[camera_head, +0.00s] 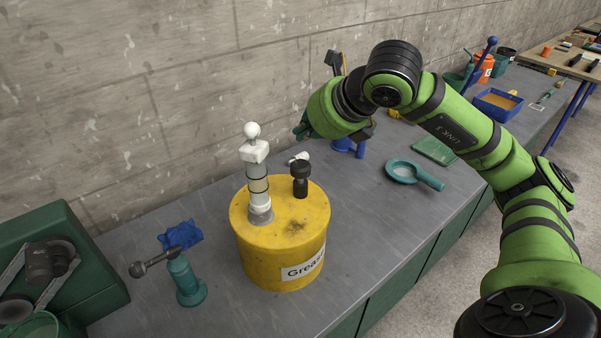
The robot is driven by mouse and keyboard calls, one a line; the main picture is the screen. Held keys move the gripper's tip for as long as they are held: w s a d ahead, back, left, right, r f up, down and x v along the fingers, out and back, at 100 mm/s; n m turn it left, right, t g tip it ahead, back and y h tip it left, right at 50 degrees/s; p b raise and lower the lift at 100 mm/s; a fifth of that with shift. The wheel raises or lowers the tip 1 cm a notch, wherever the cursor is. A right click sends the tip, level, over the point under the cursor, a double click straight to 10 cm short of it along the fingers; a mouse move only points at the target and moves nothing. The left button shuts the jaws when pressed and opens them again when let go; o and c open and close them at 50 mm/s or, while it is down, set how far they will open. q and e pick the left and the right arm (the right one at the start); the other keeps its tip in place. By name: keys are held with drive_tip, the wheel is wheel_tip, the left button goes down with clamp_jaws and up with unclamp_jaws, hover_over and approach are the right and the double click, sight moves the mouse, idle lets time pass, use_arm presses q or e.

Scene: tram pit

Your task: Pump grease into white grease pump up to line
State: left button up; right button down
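The white grease pump (257,184) stands upright on the lid of the yellow drum (282,251) marked "Grease". It has a white ball knob on top, a translucent middle section with dark rings, and a grey foot. The fill level inside is too small to tell. My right gripper (302,127) is above and behind the drum, to the right of the pump's knob and apart from it. Its fingers are small and partly hidden by the wrist, so their opening is unclear. My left gripper is out of view.
A black-topped fitting (300,180) stands on the lid beside the pump. A green case (62,252) is at far left.

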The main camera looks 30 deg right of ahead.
sight(303, 164)
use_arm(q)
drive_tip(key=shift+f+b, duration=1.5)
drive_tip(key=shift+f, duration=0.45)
use_arm(e)
drive_tip(key=shift+f, duration=2)
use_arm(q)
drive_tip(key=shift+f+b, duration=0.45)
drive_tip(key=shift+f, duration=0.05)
use_arm(e)
drive_tip(key=shift+f, duration=0.4)
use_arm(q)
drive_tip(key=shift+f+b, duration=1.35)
use_arm(e)
drive_tip(key=shift+f, duration=1.3)
drive_tip(key=shift+r, duration=0.1)
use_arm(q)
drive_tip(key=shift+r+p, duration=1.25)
use_arm(e)
drive_tip(key=shift+r, duration=1.65)
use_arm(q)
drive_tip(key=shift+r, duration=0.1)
use_arm(e)
drive_tip(key=shift+r, duration=0.1)
wheel_tip(303, 164, up, 5)
drive_tip(key=p, duration=0.4)
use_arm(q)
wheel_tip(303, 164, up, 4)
